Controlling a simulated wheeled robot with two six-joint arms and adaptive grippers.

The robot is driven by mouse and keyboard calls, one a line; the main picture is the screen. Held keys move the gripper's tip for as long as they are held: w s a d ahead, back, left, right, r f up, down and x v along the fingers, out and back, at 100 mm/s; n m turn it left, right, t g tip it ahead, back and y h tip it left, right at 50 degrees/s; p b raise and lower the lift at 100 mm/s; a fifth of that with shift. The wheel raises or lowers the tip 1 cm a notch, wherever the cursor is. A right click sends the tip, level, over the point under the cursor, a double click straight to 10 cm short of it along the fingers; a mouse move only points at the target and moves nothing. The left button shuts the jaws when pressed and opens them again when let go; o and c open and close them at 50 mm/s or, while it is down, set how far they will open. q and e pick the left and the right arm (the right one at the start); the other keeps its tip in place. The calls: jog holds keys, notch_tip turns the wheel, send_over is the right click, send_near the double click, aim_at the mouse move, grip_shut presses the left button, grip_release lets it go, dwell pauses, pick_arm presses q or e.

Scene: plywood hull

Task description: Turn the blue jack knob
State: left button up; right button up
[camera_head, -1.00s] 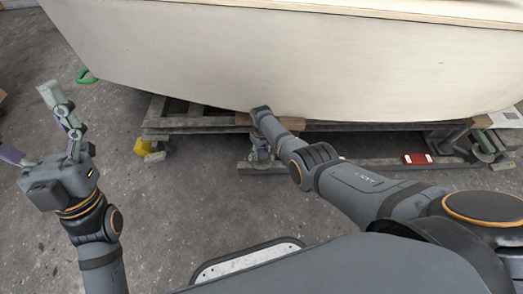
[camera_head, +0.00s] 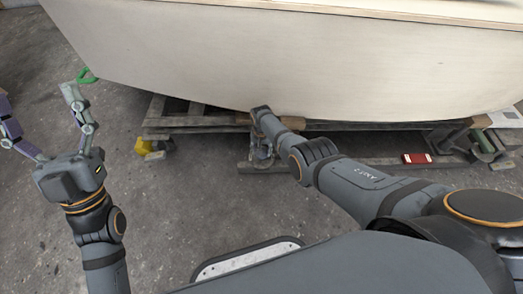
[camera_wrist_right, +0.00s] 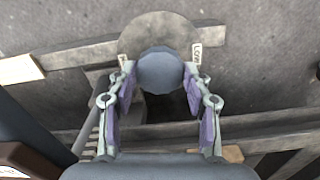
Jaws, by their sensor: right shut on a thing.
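The jack knob (camera_wrist_right: 162,70), a round blue-grey cap, shows in the right wrist view between the purple-padded fingers of my right gripper (camera_wrist_right: 158,84). The gripper is shut on it, one finger on each side. Behind the knob is a round grey-brown plate with small white labels, one partly reading "LOW". In the head view my right gripper (camera_head: 262,153) is small beneath the hull edge, and the knob cannot be made out there. My left gripper (camera_head: 38,98) is open and empty at the left, above the floor, with its fingers spread wide.
The pale plywood hull (camera_head: 290,60) hangs over the work area, resting above grey beams (camera_head: 190,122). A red box (camera_head: 417,158) lies on a low beam at the right. The floor in front is open.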

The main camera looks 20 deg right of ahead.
jog(key=shift+m, duration=0.5)
jog(key=o, duration=1.1)
jog(key=shift+o, duration=0.2)
notch_tip(320, 180, up, 12)
